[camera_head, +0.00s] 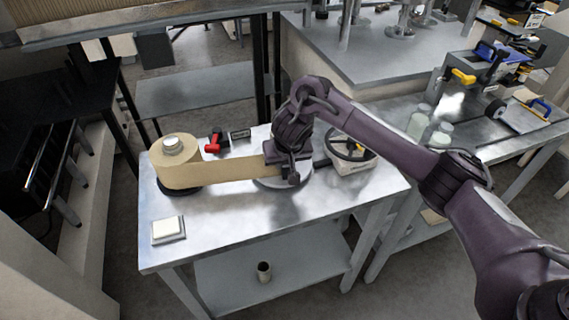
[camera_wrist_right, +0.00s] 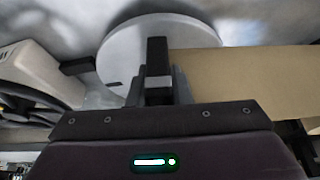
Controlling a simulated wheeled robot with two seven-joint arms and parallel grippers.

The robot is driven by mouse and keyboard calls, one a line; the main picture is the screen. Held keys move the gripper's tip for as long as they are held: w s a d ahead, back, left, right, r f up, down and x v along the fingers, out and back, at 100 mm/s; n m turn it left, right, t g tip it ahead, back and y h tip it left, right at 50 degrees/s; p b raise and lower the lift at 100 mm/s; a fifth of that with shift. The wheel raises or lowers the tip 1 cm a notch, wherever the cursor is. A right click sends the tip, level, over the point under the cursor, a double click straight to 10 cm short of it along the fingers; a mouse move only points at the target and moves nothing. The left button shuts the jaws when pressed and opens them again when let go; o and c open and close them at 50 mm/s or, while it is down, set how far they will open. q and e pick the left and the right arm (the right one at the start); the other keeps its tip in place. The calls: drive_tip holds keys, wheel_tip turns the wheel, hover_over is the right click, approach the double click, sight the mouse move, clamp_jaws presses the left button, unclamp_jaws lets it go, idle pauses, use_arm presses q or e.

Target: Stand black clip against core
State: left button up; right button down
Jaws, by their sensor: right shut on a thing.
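My right gripper (camera_head: 285,172) is at the right end of the kraft paper strip (camera_head: 228,171), above a pale round disc (camera_head: 270,183) on the table. In the right wrist view its fingers (camera_wrist_right: 157,92) are shut on the black clip (camera_wrist_right: 157,52), which stands up between them in front of the pale disc (camera_wrist_right: 117,50). The strip (camera_wrist_right: 255,75) runs off to the right there. The core is hidden or cannot be made out behind my gripper, so contact between clip and core cannot be told. My left gripper is not in view.
The kraft roll (camera_head: 176,165) stands at the table's left. A red-and-black tool (camera_head: 213,143) and a small dark box (camera_head: 240,134) lie behind the strip. A black handwheel (camera_head: 350,145) is to the right. A white pad (camera_head: 168,230) lies front left. The front middle tabletop is clear.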

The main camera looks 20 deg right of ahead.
drive_tip(key=shift+f, duration=0.1)
drive_tip(key=c, duration=1.3)
unclamp_jaws()
drive_tip(key=shift+f, duration=0.1)
drive_tip(key=shift+r, duration=0.45)
drive_tip(key=p+v, duration=0.8)
drive_tip(key=v, duration=0.3)
drive_tip(key=shift+s+r, duration=0.15)
drive_tip(key=shift+r, duration=0.1)
